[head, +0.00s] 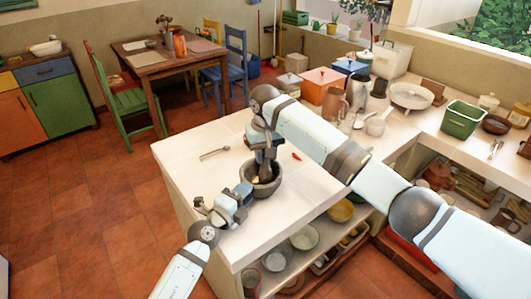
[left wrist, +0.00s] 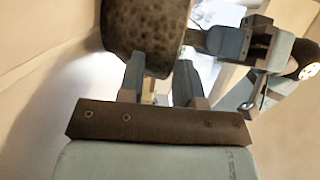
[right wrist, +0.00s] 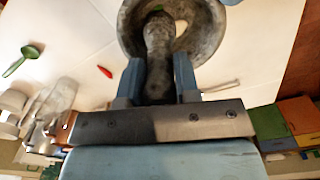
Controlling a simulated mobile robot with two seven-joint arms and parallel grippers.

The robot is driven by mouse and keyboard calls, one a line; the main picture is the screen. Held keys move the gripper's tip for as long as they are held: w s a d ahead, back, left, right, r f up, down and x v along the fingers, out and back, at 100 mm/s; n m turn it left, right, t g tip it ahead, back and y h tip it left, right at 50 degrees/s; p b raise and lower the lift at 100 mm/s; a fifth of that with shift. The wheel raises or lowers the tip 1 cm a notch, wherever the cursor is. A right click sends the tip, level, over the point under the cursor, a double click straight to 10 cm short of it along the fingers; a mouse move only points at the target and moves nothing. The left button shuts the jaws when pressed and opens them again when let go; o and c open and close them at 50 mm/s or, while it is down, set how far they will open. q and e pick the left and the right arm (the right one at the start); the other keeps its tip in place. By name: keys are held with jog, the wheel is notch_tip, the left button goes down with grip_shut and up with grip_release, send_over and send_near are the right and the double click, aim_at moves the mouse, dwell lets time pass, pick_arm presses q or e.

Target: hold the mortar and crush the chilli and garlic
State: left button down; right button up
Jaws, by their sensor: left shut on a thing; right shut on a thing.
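The grey stone mortar (head: 275,187) stands on the pale counter; its speckled outside fills the top of the left wrist view (left wrist: 145,28). My left gripper (head: 243,190) is shut on the mortar at its left side. My right gripper (head: 264,150) is above the mortar, shut on the stone pestle (right wrist: 158,50). The pestle's lower end is inside the bowl (right wrist: 207,40). A red chilli (head: 296,156) lies on the counter right of the mortar, also in the right wrist view (right wrist: 105,71). A pale patch shows inside the bowl; I cannot tell whether it is garlic.
A metal spoon (head: 214,153) lies on the counter left of the mortar. A jug (head: 334,104), small pans and boxes crowd the counter behind my right arm. Bowls (head: 304,237) stand on the shelf below.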

jog(key=shift+f, duration=0.35)
jog(key=shift+r, duration=1.6)
jog(key=shift+a, duration=0.15)
jog(key=shift+w+a+f, duration=0.1)
jog(key=shift+w+a, duration=0.05)
jog(key=shift+a, duration=0.75)
jog(key=shift+f, duration=0.25)
jog(key=shift+f, duration=0.95)
jog(key=shift+f, duration=0.45)
jog(key=shift+r, duration=0.15)
